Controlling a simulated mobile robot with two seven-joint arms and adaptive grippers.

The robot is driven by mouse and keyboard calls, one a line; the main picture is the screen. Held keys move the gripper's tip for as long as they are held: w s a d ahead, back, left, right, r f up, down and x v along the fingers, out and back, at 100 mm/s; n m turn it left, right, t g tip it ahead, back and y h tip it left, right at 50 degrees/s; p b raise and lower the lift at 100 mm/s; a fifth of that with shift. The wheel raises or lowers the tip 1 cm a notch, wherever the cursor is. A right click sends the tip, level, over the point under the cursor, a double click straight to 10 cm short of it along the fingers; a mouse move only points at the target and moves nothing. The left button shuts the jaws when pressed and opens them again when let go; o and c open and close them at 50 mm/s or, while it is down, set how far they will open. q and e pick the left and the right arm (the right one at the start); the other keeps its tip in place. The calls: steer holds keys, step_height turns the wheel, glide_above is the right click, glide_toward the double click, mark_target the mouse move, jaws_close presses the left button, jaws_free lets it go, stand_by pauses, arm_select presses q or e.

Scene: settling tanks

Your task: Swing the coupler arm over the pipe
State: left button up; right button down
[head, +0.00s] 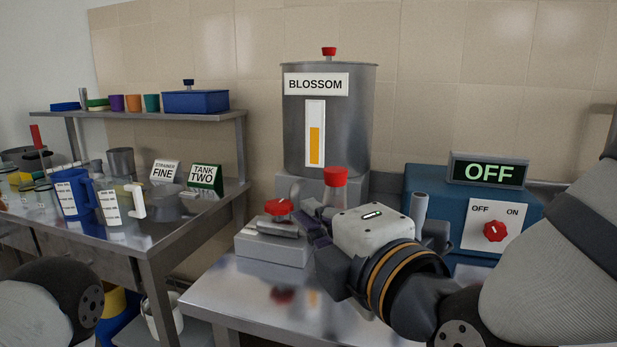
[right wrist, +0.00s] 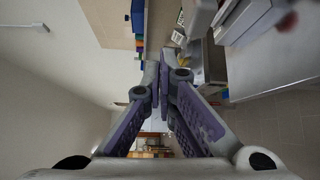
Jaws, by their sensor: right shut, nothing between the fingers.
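A grey block (head: 268,249) with a red knob (head: 279,207) and a metal cylinder lying across its top (head: 278,228) stands on the steel table. I cannot tell surely whether this is the coupler. A short upright grey pipe (head: 419,207) shows behind my right gripper, by the blue control box (head: 432,190). My right gripper (head: 312,225) is just right of the grey block; its purple fingers are together and empty. The wrist view also shows the fingers closed (right wrist: 163,75). The gripper hides what lies behind it. My left gripper is out of view; only part of the arm shows.
A steel tank labelled BLOSSOM (head: 328,130) stands behind, with a red-capped piece (head: 334,180) before it. The box's display (head: 488,171) reads OFF, with a red dial (head: 494,231) below. A cluttered side table (head: 150,240) is at left. The steel table's front left (head: 240,295) is clear.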

mark_target(336, 183)
steer(key=shift+r, duration=0.35)
steer(key=shift+d, duration=0.1)
steer(key=w, duration=0.9)
steer(key=shift+w, duration=0.2)
